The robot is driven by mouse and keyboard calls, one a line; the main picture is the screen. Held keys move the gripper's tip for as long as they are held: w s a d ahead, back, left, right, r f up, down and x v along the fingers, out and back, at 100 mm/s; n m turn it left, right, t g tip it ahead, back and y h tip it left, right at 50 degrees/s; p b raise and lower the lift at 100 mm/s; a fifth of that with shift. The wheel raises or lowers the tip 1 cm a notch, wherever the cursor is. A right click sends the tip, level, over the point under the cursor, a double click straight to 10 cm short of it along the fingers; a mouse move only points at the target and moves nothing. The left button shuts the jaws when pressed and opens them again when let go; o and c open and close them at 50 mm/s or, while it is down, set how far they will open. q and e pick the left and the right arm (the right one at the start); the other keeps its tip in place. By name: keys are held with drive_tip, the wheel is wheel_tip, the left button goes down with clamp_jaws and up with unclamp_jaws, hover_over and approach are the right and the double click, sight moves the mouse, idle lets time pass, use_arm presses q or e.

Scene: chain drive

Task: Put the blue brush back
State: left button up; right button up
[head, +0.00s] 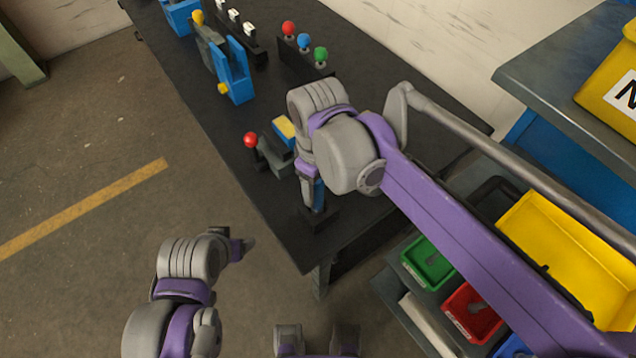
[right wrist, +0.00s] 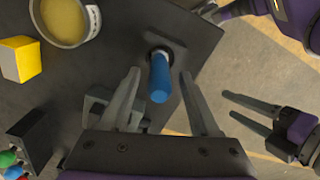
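The blue brush (right wrist: 160,80) shows its blue handle in the right wrist view. It stands in a dark holder (right wrist: 168,42) on the black table. In the head view the blue handle (head: 319,194) shows beside my right gripper (head: 311,197), and the holder (head: 320,220) is below it. My right gripper is open, its fingers on either side of the handle with gaps visible. The bristles are hidden. My left gripper (head: 247,247) is off the table's front-left edge; in the right wrist view its fingers (right wrist: 255,111) are apart and empty.
A rack with red, blue and green knobs (head: 305,62) is farther back. A round container with yellow contents (right wrist: 65,20) is near. Bins (head: 428,263) stand right of the table.

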wheel_tip(320, 180, up, 12)
drive_tip(key=p, duration=0.1)
drive_tip(key=s+d+f+m+t, duration=0.2)
drive_tip(key=s+d+f+m, duration=0.2)
drive_tip(key=d+f, duration=0.4)
drive_tip(key=s+d+f+m+t, duration=0.3)
drive_tip(key=d+f+m, duration=0.3)
drive_tip(key=d+f, duration=0.3)
drive_tip(key=shift+s+d+f+m, duration=0.3)
drive_tip(key=shift+s+f+m, duration=0.1)
drive_tip(key=shift+s+f, duration=0.4)
